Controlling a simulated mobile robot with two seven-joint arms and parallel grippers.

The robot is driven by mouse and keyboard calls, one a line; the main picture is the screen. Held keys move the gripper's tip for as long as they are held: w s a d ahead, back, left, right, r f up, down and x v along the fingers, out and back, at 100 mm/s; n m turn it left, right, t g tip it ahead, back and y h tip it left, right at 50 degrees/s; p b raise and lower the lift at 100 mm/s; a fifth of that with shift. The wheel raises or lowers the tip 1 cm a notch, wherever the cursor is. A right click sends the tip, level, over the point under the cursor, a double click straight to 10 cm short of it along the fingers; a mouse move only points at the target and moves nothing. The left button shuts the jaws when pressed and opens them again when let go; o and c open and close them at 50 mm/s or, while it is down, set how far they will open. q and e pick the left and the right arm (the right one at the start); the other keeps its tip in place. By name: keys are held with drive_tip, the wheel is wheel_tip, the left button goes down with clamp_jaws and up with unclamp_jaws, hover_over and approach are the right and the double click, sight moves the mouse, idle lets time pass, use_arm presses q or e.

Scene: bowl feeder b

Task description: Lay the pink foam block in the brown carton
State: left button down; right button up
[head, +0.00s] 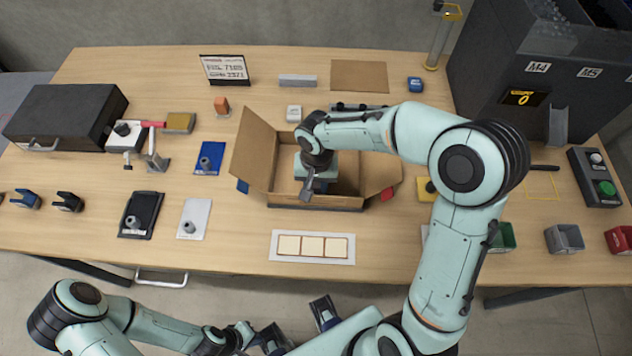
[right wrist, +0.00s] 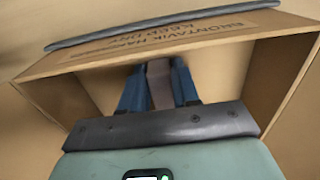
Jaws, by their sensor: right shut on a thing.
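The brown carton (head: 262,150) stands open in the middle of the table, flaps spread. Its cardboard wall with printed lettering fills much of the right wrist view (right wrist: 215,42). My right gripper (right wrist: 158,70) reaches down into the carton from above. Its blue fingers are shut on a dull pinkish piece, which I take to be the pink foam block (right wrist: 160,88). Only a narrow strip of the block shows; its lower end and any contact with the carton floor are hidden. In the head view the right fingertips are hidden. My left gripper (head: 298,327) is open and empty, below the table's front edge.
A white card with three pale squares (head: 312,261) lies in front of the carton. A black case (head: 62,115) is at the left, a dark machine (head: 500,80) at the right.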

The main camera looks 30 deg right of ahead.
drive_tip(key=o, duration=0.6)
drive_tip(key=shift+f, duration=0.2)
drive_tip(key=o, duration=0.4)
drive_tip(key=shift+r, duration=0.1)
drive_tip(key=shift+o, duration=0.2)
drive_tip(key=shift+r, duration=0.5)
wheel_tip(320, 180, up, 11)
drive_tip(key=p, duration=0.1)
drive_tip(key=shift+r+p, duration=0.2)
drive_tip(key=shift+p, duration=0.1)
